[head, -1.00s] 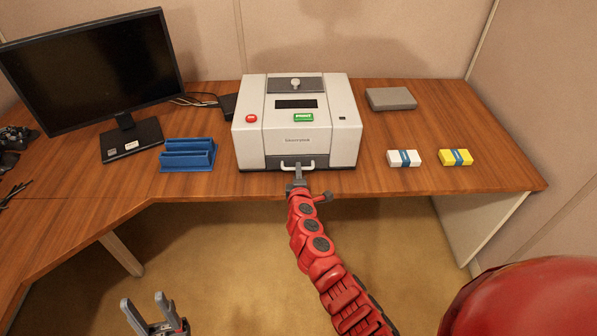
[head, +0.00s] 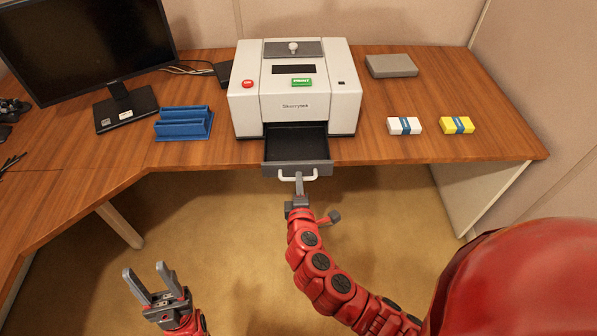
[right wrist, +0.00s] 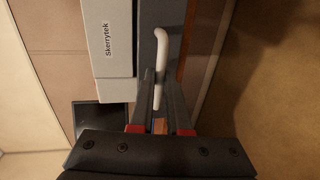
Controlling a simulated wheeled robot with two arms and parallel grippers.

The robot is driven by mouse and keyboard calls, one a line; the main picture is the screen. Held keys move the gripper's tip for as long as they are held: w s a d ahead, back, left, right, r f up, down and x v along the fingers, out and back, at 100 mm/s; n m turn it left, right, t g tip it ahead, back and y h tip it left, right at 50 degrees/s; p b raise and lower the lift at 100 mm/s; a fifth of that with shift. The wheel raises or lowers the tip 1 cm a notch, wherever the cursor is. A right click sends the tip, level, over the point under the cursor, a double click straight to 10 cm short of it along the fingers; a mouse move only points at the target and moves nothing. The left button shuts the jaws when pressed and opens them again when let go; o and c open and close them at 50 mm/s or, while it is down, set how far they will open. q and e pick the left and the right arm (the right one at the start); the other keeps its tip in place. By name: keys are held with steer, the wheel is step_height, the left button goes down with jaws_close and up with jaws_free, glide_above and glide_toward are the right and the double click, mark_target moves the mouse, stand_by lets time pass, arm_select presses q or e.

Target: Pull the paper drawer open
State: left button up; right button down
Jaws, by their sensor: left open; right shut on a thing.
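The white printer (head: 295,88) stands on the wooden desk. Its paper drawer (head: 296,143) is pulled out at the front, and its dark inside shows, with nothing visible in it. A white handle (head: 312,174) is on the drawer front, beyond the desk's front edge. My right gripper (head: 299,184) is shut on the handle; the right wrist view shows the white handle (right wrist: 160,95) between its fingers (right wrist: 160,102). My left gripper (head: 151,278) is open and empty, low at the left in front of the desk.
A blue rack (head: 183,124), a monitor (head: 85,45) and its stand are left of the printer. A white pack (head: 404,126), a yellow pack (head: 457,125) and a grey block (head: 391,66) lie to the right. The floor in front is clear.

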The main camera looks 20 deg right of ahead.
steer(key=shift+s+a, duration=0.15)
steer(key=shift+s, duration=0.35)
steer(key=c, duration=0.9)
jaws_free()
steer(key=shift+w, duration=0.1)
steer(key=p+v, duration=0.2)
steer(key=v, duration=1.5)
steer(key=shift+s, duration=0.25)
steer(key=shift+a, duration=0.1)
